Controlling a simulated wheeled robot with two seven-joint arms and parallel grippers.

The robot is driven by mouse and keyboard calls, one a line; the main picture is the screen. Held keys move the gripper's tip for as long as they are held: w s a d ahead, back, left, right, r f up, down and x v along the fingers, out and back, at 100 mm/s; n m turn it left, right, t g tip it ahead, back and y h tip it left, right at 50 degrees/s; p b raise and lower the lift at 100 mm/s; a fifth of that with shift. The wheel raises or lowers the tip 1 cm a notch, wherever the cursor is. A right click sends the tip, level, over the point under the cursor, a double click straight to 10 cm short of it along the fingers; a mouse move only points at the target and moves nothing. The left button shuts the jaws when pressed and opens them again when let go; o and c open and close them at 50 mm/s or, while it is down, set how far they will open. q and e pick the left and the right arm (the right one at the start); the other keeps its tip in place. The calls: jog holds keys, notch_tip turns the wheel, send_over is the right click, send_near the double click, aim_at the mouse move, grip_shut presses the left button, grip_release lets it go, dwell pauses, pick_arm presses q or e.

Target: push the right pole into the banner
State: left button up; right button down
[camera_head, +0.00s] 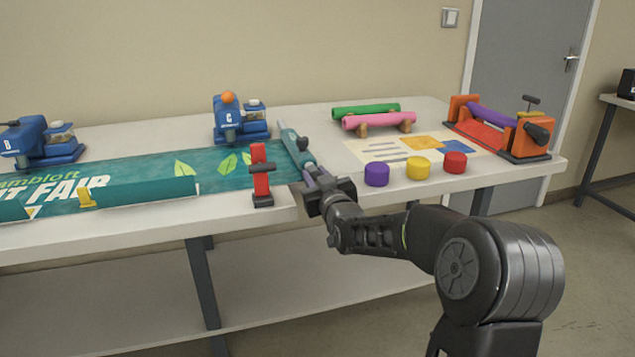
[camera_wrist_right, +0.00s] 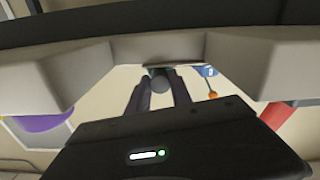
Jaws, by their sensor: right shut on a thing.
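The teal banner (camera_head: 150,172) with white lettering and green leaves lies along the table's front. At its right end is a teal tube-like sleeve (camera_head: 292,143), slanting toward the front edge. The right pole (camera_head: 311,177) lies in line with this sleeve at its near end; how far it sits inside I cannot tell. My right gripper (camera_head: 318,186) is shut on the pole near the table's front edge. In the right wrist view the pole's round dark end (camera_wrist_right: 160,84) shows between the two fingers (camera_wrist_right: 158,94). My left gripper is not in view.
A red clamp (camera_head: 261,178) stands just left of the sleeve. Blue machine C (camera_head: 228,122) stands behind the banner. Purple (camera_head: 376,174), yellow (camera_head: 418,168) and red (camera_head: 455,163) cylinders stand to the right. Green and pink rolls (camera_head: 378,120) and an orange machine (camera_head: 500,128) stand farther back.

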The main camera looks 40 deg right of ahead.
jog(key=shift+w+d+f, duration=0.1)
jog(key=shift+w+d, duration=0.1)
jog(key=shift+w, duration=0.45)
jog(key=c, duration=1.1)
grip_release()
jog(key=shift+c, duration=0.2)
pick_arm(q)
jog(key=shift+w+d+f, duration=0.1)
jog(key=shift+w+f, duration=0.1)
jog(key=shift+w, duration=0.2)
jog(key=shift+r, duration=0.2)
pick_arm(e)
jog(key=v, duration=0.7)
jog(key=shift+s, duration=0.35)
jog(key=shift+a, duration=0.1)
